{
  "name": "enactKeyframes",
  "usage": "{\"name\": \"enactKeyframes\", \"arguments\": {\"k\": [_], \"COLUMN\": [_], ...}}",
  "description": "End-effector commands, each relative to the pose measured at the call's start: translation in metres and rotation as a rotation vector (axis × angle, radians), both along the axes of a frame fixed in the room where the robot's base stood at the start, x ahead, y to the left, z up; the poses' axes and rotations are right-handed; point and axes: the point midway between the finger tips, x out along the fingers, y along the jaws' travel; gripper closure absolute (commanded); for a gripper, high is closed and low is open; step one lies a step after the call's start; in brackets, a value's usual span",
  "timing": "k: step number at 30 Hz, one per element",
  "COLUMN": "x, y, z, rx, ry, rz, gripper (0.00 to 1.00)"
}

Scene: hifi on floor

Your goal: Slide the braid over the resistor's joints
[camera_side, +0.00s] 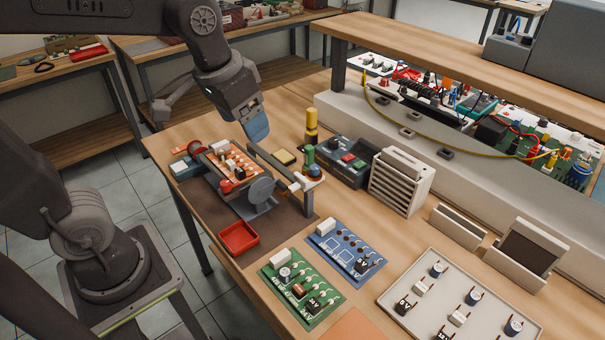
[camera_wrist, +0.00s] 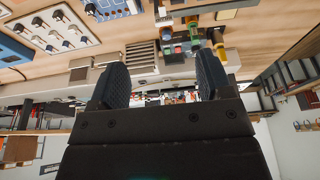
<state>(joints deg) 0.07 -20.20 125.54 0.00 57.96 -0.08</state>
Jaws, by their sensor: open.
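My gripper (camera_side: 257,127) hangs above the back of the bench, over the board holder. Its two blue-padded fingers stand apart in the wrist view (camera_wrist: 158,78), with nothing between them. An orange board (camera_side: 226,166) with small parts sits in the holder on a brown mat (camera_side: 205,218), in front of and below my gripper. Which part on it is the resistor is too small to tell, and its joints cannot be made out. I cannot pick out the braid with certainty in either view.
A red tray (camera_side: 238,237) lies in front of the holder. A green board (camera_side: 300,288) and a blue board (camera_side: 345,252) lie right of it, near a parts tray (camera_side: 455,305). A dark control box (camera_side: 347,160) and a slotted rack (camera_side: 401,181) stand behind, below a raised shelf.

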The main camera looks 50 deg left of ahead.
Motion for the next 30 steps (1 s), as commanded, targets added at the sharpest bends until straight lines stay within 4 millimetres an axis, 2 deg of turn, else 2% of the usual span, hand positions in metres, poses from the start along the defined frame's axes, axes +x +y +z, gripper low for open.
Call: {"name": "enactKeyframes", "arguments": {"k": [1,6,12,16,22,30], "x": [0.019,0.071,0.111,0.121,0.122,0.121], "y": [0.0,-0.001,-0.001,-0.001,-0.001,-0.001], "z": [-0.004,-0.02,-0.043,-0.051,-0.069,-0.122], "rx": [0.0,0.0,0.0,0.0,0.0,0.0], "ry": [0.046,0.168,0.264,0.29,0.296,0.298], "rz": [0.0,0.0,0.0,0.0,0.0,0.0], "gripper": [0.28,0.28,0.28,0.28,0.28,0.28]}}
